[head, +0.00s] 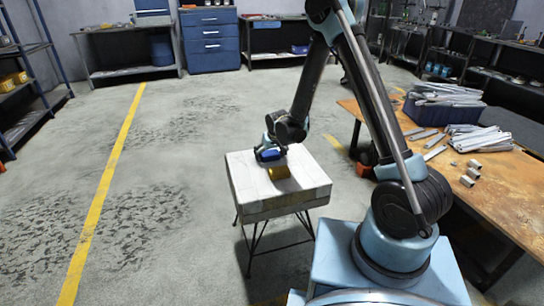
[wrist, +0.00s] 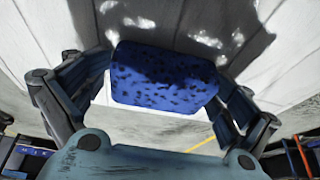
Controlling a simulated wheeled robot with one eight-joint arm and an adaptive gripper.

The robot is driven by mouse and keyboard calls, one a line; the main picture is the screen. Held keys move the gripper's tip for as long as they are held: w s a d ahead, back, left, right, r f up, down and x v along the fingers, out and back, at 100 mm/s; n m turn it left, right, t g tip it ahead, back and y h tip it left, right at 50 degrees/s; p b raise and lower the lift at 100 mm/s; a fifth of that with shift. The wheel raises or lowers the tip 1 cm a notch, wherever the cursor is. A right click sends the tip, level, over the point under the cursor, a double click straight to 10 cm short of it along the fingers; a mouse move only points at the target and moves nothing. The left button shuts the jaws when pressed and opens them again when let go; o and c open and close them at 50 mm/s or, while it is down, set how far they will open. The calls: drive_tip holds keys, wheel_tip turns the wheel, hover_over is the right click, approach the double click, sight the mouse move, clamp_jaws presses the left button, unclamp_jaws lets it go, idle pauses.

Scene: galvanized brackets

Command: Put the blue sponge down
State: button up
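The blue sponge (wrist: 165,76) has dark specks and sits between the two fingers of my gripper (wrist: 163,84) in the wrist view. The fingers press against its left and right ends. In the head view my gripper (head: 269,150) and the sponge (head: 268,155) are over the back part of a small white-topped table (head: 245,187). I cannot tell whether the sponge touches the tabletop.
A wooden workbench (head: 455,180) at the right holds a dark blue bin (head: 440,114) of metal brackets and loose brackets (head: 480,138). The front of the white tabletop is clear. A yellow line (head: 108,170) runs along open floor at the left.

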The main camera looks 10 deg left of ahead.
drive_tip(key=shift+r, duration=0.9)
drive_tip(key=v, duration=1.1)
drive_tip(key=shift+r, duration=0.2)
drive_tip(key=shift+s+d, duration=0.1)
